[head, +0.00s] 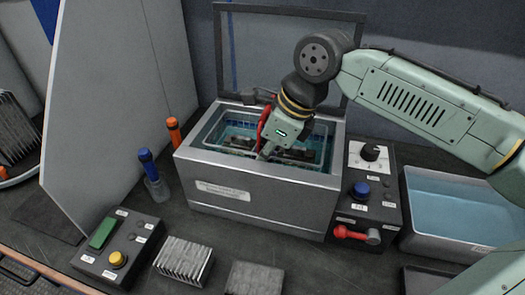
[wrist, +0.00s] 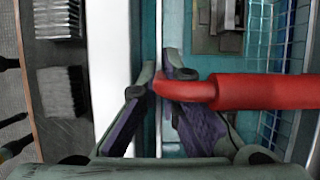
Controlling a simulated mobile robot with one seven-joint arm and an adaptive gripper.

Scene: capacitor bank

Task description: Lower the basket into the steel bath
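The steel bath (head: 262,205) stands mid-table with its lid (head: 235,50) raised behind and bluish liquid inside. The wire basket (head: 325,130) sits within the bath opening and holds dark parts (head: 300,153); how deep it sits is hard to tell. Its blue mesh side shows in the wrist view (wrist: 280,65). The red handle (head: 263,122) rises beside my gripper (head: 264,154). In the wrist view my gripper (wrist: 162,72) points down with a visible gap between its purple-padded fingers. The red handle (wrist: 260,92) crosses in front of the right finger, its bent end near the gap.
A control box (head: 370,190) with knobs and a red lever stands right of the bath, then a tub of blue liquid (head: 455,205). A button box (head: 118,245) and finned blocks (head: 184,262) lie in front. A pale panel (head: 115,100) stands left.

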